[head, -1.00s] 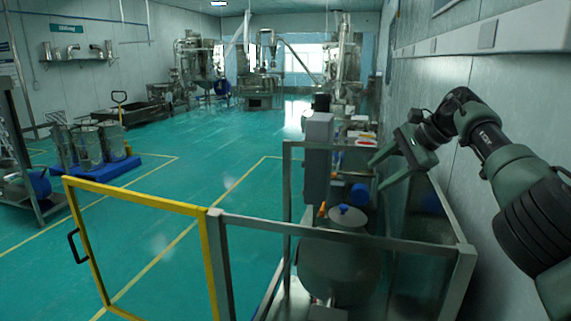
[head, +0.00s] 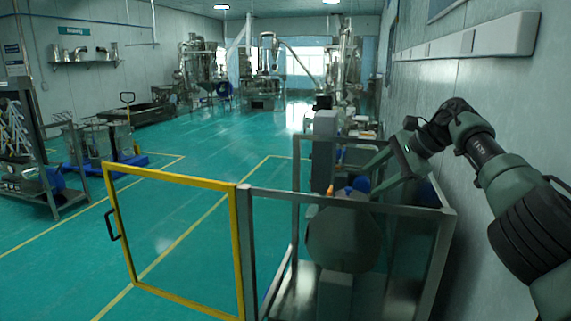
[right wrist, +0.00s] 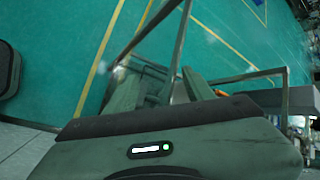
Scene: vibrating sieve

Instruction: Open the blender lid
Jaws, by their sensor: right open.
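The blender is a grey, rounded metal vessel (head: 343,240) inside a metal-framed enclosure in the head view. Its lid is at the top of the vessel, seen nearly edge-on, with a blue knob (head: 360,184) on it. An orange part (head: 330,190) stands beside the lid. My right gripper (head: 368,178) is open and empty, its fingers pointing down and left close to the knob. Whether it touches the knob I cannot tell. The right wrist view shows the two spread fingers (right wrist: 162,90) with nothing clear between them. My left gripper is not in view.
Metal rails (head: 340,200) run around the blender. A yellow-framed gate (head: 240,255) stands open at the left front. The wall (head: 480,110) is close on the right. Steel drums and machines stand farther back.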

